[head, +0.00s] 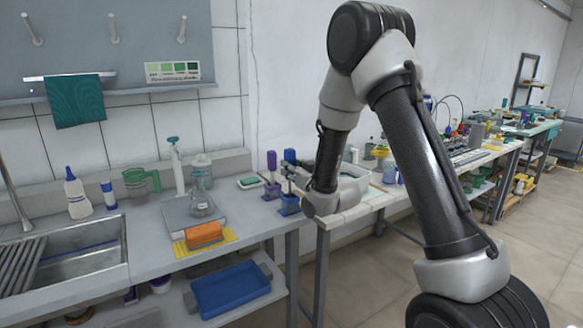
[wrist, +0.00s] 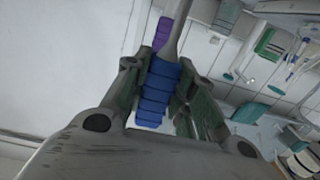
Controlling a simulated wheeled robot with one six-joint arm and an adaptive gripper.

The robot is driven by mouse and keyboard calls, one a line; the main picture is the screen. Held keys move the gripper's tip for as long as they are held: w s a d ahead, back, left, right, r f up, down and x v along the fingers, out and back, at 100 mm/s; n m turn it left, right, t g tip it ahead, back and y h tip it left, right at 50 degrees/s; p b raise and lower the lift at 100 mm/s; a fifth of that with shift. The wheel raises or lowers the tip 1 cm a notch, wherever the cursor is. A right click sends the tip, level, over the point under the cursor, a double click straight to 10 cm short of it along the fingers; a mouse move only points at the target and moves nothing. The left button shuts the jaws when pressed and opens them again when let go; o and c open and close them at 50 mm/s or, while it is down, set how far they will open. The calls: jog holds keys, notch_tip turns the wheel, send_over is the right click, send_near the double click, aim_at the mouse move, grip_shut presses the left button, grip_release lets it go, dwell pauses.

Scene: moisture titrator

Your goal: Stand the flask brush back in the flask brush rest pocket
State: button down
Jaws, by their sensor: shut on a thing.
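My gripper (wrist: 160,88) is shut on a blue ribbed handle, which I take to be the flask brush (wrist: 157,92). A grey shaft runs from the handle between the fingers. In the head view the blue-handled brush (head: 290,156) is upright, with my gripper (head: 292,174) at its side. A blue block (head: 289,205), perhaps the rest pocket, stands below it at the counter's right end. I cannot tell whether the brush's lower end is inside it. A purple-handled tool (head: 271,162) stands just left, over a purple block (head: 272,190).
A green sponge dish (head: 249,182) lies left of the purple block. A second bench (head: 352,212) adjoins on the right. My arm hides part of it.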

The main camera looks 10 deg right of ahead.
dwell(0.3)
jog(key=c, duration=1.1)
grip_release()
jog(key=v, duration=0.8)
dwell(0.6)
jog(key=shift+s, duration=0.1)
dwell(0.4)
